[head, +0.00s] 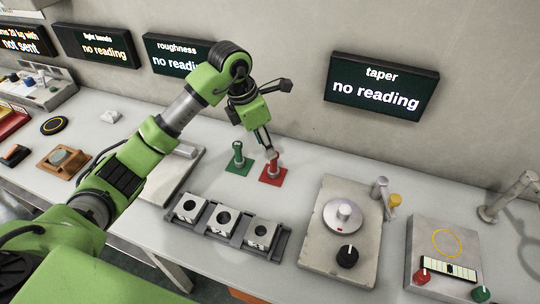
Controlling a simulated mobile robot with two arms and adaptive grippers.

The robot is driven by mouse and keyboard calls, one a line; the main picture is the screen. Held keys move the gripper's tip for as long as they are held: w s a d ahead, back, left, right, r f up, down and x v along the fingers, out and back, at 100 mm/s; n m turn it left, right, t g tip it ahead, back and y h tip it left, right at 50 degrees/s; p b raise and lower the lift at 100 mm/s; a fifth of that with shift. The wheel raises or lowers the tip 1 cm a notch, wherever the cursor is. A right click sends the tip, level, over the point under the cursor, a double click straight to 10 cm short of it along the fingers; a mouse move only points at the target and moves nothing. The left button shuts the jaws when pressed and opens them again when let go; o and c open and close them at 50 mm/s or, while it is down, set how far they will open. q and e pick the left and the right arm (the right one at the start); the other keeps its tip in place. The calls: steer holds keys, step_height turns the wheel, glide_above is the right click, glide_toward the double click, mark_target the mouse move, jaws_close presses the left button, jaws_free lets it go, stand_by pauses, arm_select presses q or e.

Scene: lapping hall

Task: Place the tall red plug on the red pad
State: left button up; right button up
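The tall plug (274,170), grey with a reddish lower part, stands upright on the red pad (280,180) or just above it; I cannot tell whether it touches. My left gripper (267,147) points down right over it, with its fingers at the plug's top. The fingers look close together, but they are too small to tell whether they grip the plug. My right gripper is not in view.
A green plug (238,152) stands on a green pad (239,168) just left. In front is a rack with several bored blocks (222,220). At right are a plate with a round dial-like part (343,216) and a box with knobs (445,245).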

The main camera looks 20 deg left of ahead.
arm_select(q)
steer(key=v, duration=0.2)
steer(key=shift+s+r, duration=0.1)
steer(key=shift+r, duration=0.25)
